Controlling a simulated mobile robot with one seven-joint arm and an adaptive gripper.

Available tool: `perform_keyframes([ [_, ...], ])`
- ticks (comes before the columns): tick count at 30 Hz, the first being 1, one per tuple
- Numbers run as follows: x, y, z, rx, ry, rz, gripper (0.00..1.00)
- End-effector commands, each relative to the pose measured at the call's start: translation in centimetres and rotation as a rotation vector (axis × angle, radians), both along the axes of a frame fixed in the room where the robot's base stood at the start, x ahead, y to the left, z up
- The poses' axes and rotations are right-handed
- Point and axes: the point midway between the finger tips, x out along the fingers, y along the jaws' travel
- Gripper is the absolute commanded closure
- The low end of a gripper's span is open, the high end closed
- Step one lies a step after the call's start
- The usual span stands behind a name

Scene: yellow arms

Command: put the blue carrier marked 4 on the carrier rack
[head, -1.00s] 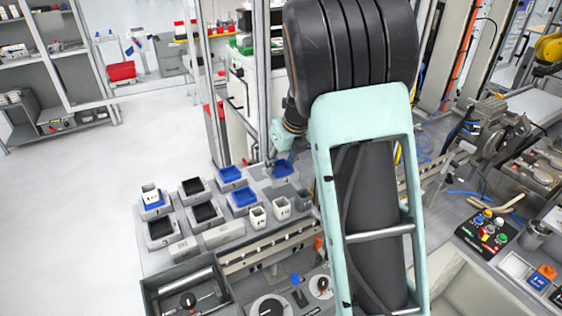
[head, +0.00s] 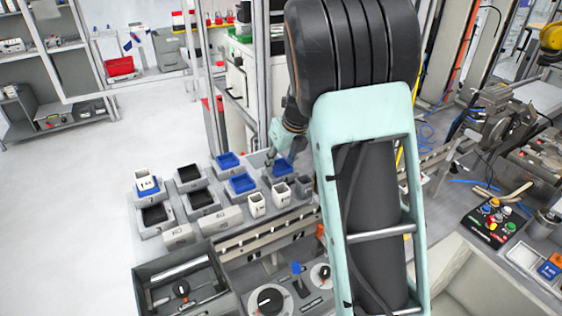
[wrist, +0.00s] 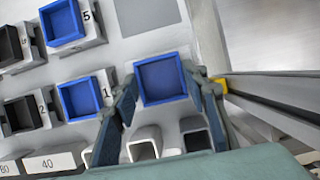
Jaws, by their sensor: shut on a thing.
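A blue square carrier (wrist: 162,79) lies between the two fingers of my gripper (wrist: 165,103) in the wrist view, and the gripper is shut on it. Its number does not show. In the head view the carrier (head: 284,168) is at the right end of the grey rack (head: 228,228), below my gripper (head: 279,160). I cannot tell whether it is seated or slightly raised. Other blue carriers sit on grey holders: one by a label 1 (wrist: 81,98) and one by a label 5 (wrist: 63,22).
Open pale containers (head: 257,205) stand just in front of the carrier, close to my fingers. Black-lined trays (head: 201,199) sit further left. A metal rail (wrist: 265,70) runs to the right in the wrist view. A bare grey patch (wrist: 148,14) lies behind the carrier.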

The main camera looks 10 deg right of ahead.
Motion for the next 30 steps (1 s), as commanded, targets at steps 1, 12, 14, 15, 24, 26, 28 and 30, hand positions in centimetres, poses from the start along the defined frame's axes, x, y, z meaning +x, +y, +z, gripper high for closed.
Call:
perform_keyframes([
  [1, 0.03, 0.00, -0.10, 0.000, -0.001, 0.000, 0.93],
  [12, 0.04, 0.00, -0.85, 0.001, -0.002, -0.001, 0.93],
  [14, 0.04, -0.01, -0.85, 0.001, -0.002, -0.001, 0.93],
  [15, 0.04, -0.01, -0.85, 0.001, -0.002, -0.001, 0.93],
  [24, 0.02, 0.00, -0.88, 0.000, -0.001, 0.000, 0.39],
  [26, 0.01, -0.01, -0.88, 0.000, -0.001, 0.000, 0.39],
  [28, 0.01, -0.01, -0.90, 0.000, 0.000, 0.000, 0.39],
  [30, 0.01, 0.00, -0.91, 0.000, 0.000, 0.000, 0.39],
])
